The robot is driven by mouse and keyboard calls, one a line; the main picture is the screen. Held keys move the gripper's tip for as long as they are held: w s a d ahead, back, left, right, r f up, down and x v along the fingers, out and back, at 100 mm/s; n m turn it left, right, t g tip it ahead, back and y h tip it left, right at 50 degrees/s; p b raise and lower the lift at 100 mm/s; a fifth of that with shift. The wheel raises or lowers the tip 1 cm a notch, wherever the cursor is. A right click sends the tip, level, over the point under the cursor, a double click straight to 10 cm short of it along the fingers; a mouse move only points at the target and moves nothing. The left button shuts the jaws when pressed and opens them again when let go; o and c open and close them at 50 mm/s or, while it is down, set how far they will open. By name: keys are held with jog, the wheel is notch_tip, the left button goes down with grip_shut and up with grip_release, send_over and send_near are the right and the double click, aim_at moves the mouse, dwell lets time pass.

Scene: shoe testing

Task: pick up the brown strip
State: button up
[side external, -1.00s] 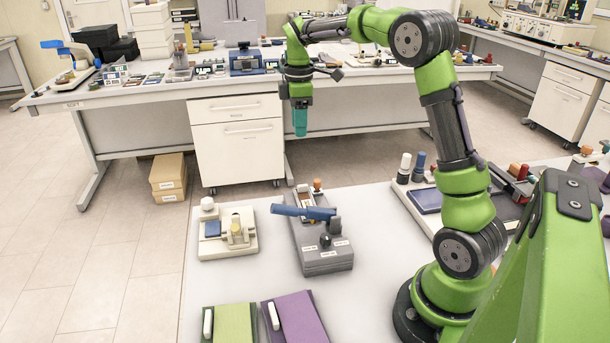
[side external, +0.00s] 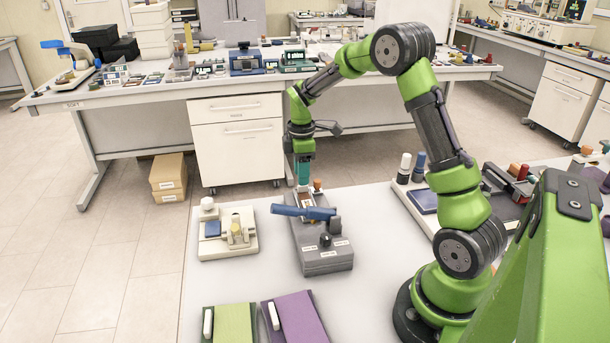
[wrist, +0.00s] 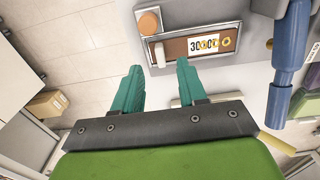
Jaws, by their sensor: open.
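The brown strip (wrist: 178,51) lies in a light-framed slot at the end of the grey device (side external: 325,262). In the wrist view it bears a white label reading roughly 30000 and yellow rings. In the side view only a little of the strip (side external: 306,201) shows, just below my fingers. My gripper (side external: 303,184) points down over that end of the device. I cannot tell the exact height gap.
The device's blue lever (side external: 303,212) crosses close to the slot, and an orange-brown knob (wrist: 149,22) stands beside it. A cream device (side external: 227,233) is at left. Green (side external: 233,324) and purple (side external: 297,318) blocks lie in front. Bare white table (side external: 375,280) shows to the right.

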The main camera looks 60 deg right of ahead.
aim_at(302, 192)
notch_tip(302, 192, down, 3)
jog(key=shift+s+f, duration=0.15)
jog(key=shift+f, duration=0.05)
grip_shut()
